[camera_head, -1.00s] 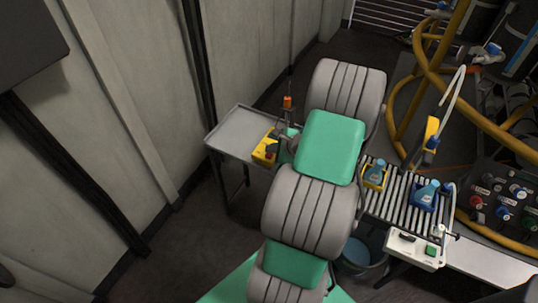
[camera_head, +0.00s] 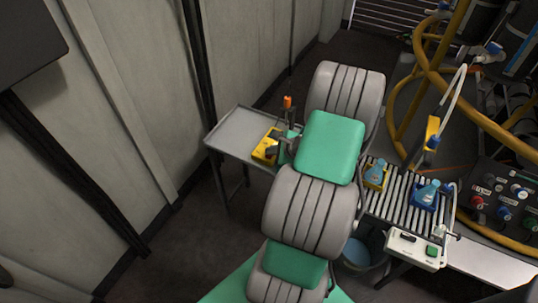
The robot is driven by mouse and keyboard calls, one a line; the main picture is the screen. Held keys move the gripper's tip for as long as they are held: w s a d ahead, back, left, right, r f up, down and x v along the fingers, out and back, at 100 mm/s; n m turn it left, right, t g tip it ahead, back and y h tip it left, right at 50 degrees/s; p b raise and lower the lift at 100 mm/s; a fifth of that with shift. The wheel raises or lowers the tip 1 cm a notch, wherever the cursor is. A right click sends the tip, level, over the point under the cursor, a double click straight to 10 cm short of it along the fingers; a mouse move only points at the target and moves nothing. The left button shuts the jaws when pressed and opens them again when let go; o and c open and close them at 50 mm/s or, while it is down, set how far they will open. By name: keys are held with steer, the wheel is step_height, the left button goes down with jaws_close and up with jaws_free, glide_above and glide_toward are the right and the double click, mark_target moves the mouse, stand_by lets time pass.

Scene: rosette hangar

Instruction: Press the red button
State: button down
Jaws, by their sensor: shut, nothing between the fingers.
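A yellow box (camera_head: 261,152) sits on a grey metal side table at the centre left. My gripper (camera_head: 273,148) is at the box, over its right part, and looks shut and empty. A red button cannot be made out on the box; my gripper and arm cover part of it. I cannot tell whether the fingertips touch anything.
The grey side table (camera_head: 236,133) has bare room on its left. An upright piece with an orange top (camera_head: 287,102) stands close behind my gripper. To the right are a roller conveyor (camera_head: 384,205) with blue bottles, a white box with a green button (camera_head: 431,251), and a knob panel (camera_head: 500,190).

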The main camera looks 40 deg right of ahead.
mark_target(271, 156)
steer(key=shift+f, duration=0.2)
steer(key=shift+r, duration=0.1)
steer(key=shift+r+p, duration=0.8)
step_height(271, 156, up, 5)
steer(key=p, duration=0.4)
steer(key=shift+r, duration=0.1)
stand_by(0.6)
